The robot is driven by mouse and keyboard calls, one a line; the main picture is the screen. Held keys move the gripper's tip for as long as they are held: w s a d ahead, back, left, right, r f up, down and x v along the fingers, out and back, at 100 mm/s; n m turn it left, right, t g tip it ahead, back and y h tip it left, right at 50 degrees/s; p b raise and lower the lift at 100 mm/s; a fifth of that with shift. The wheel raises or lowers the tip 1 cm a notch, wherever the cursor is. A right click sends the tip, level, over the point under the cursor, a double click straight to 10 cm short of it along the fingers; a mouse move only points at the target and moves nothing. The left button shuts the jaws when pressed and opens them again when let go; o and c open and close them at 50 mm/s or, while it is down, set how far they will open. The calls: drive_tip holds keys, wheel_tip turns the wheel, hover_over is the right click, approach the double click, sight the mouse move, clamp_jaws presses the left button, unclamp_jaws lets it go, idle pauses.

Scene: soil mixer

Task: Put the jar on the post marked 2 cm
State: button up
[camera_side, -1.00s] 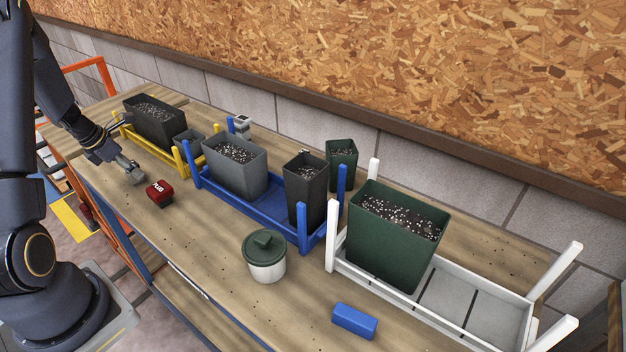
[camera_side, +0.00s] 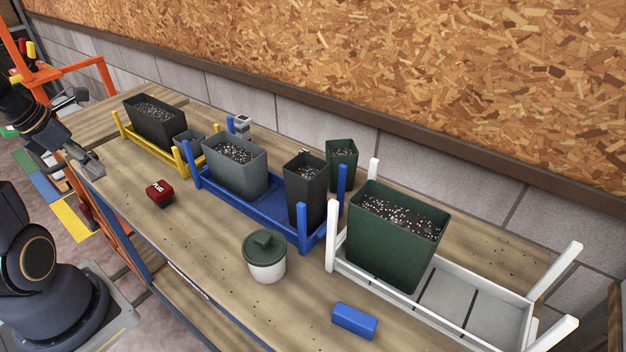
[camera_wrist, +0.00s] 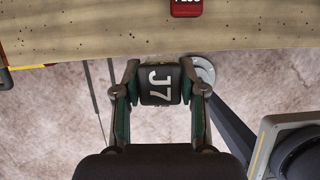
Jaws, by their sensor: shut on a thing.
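My gripper (camera_wrist: 160,88) is shut on a small dark piece (camera_wrist: 158,84) with white letters "J7" on top; I cannot tell whether this is a jar. In the wrist view the floor shows below and around it. In the side view my gripper (camera_side: 90,166) is at the bench's left front edge, and the held piece is hard to make out there. A white jar-like pot with a dark green lid (camera_side: 266,258) stands upright on the bench, well to the right of my gripper. I see no post with a readable 2 cm mark.
A red lettered block (camera_side: 159,193) lies on the bench (camera_side: 190,230), also in the wrist view (camera_wrist: 187,7). Yellow (camera_side: 150,152), blue (camera_side: 262,215) and white (camera_side: 470,325) corner-posted racks hold soil-filled pots along the back. A blue block (camera_side: 355,321) lies front right.

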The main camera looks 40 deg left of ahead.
drive_tip(key=shift+s+d+r+n, duration=0.15)
drive_tip(key=shift+d+n, duration=0.05)
drive_tip(key=shift+n, duration=0.2)
drive_tip(key=w+a+r+n+y, duration=0.3)
drive_tip(key=w+r, duration=0.4)
drive_tip(key=w, duration=0.7)
drive_tip(key=w+d+r+m+h, duration=0.1)
drive_tip(key=w+d+r+h, duration=0.15)
drive_tip(key=w, duration=0.45)
drive_tip(key=m, duration=0.2)
hover_over(240, 119)
drive_tip(key=s, duration=0.1)
drive_tip(key=f, duration=0.8)
drive_tip(key=shift+d+f, duration=0.25)
drive_tip(key=shift+f, duration=0.1)
drive_tip(key=shift+w+a+f, duration=0.1)
drive_tip(key=shift+w+f, duration=0.2)
drive_tip(key=shift+f, duration=0.1)
drive_tip(key=shift+w+f, duration=0.15)
drive_tip(key=shift+f, duration=1.55)
